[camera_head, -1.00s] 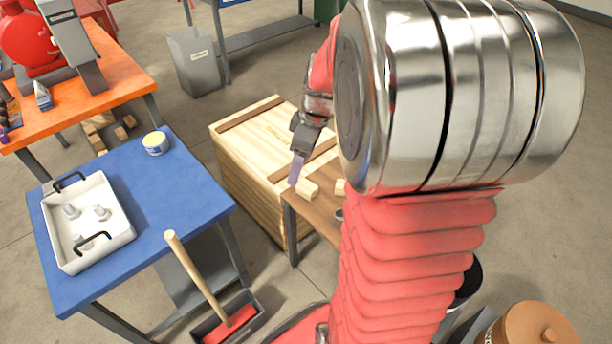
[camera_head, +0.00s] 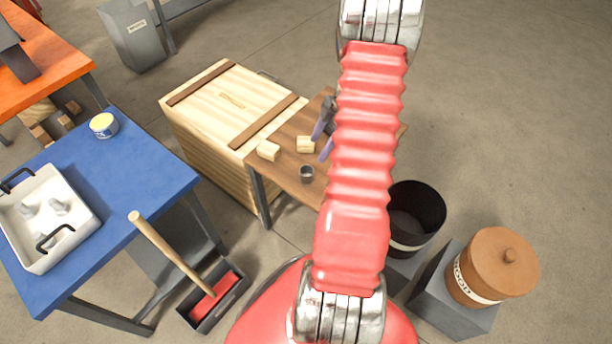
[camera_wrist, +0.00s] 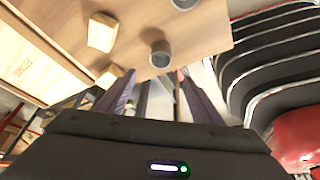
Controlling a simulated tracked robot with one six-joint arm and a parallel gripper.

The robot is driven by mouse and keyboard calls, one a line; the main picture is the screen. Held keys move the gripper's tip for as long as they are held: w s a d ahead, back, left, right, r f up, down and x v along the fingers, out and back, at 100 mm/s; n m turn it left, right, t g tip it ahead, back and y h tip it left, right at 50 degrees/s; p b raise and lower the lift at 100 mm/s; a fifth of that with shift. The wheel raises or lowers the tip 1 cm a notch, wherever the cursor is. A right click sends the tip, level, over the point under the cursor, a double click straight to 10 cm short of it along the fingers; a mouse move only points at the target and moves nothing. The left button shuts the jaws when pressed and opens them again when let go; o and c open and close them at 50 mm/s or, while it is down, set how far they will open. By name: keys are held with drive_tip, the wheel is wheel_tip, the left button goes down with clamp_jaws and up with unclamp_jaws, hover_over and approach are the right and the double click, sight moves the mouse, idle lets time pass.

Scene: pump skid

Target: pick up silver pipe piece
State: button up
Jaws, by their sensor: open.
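A small grey, silver-looking pipe piece (camera_head: 307,174) stands on the brown table (camera_head: 283,160), near its front edge. In the wrist view a grey pipe piece (camera_wrist: 160,53) shows its dark open end just beyond the fingertips. A second grey round piece (camera_wrist: 184,4) is cut off by the top edge there. My gripper (camera_head: 323,138) is over the table, partly hidden by my red arm. Its purple fingers are apart in the wrist view (camera_wrist: 156,74), with nothing held between them. The gap to the nearer pipe piece cannot be judged exactly.
Two light wooden blocks (camera_head: 268,150) (camera_head: 306,144) lie on the brown table. A wooden crate (camera_head: 232,98) adjoins it on the left. A black bucket (camera_head: 416,212) and a lidded brown pot (camera_head: 496,262) stand right. A blue table (camera_head: 150,170) with a white tray (camera_head: 84,222) is left.

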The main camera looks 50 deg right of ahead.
drive_tip(key=shift+s+d+f, duration=0.15)
drive_tip(key=shift+d+f, duration=0.05)
drive_tip(key=shift+f, duration=0.1)
hover_over(306, 172)
drive_tip(key=s, duration=0.3)
drive_tip(key=shift+w+f, duration=0.15)
drive_tip(key=shift+f, duration=1.85)
drive_tip(key=shift+w+f, duration=0.1)
drive_tip(key=shift+f, duration=1.9)
drive_tip(key=shift+x, duration=2.55)
drive_tip(key=shift+d, duration=0.1)
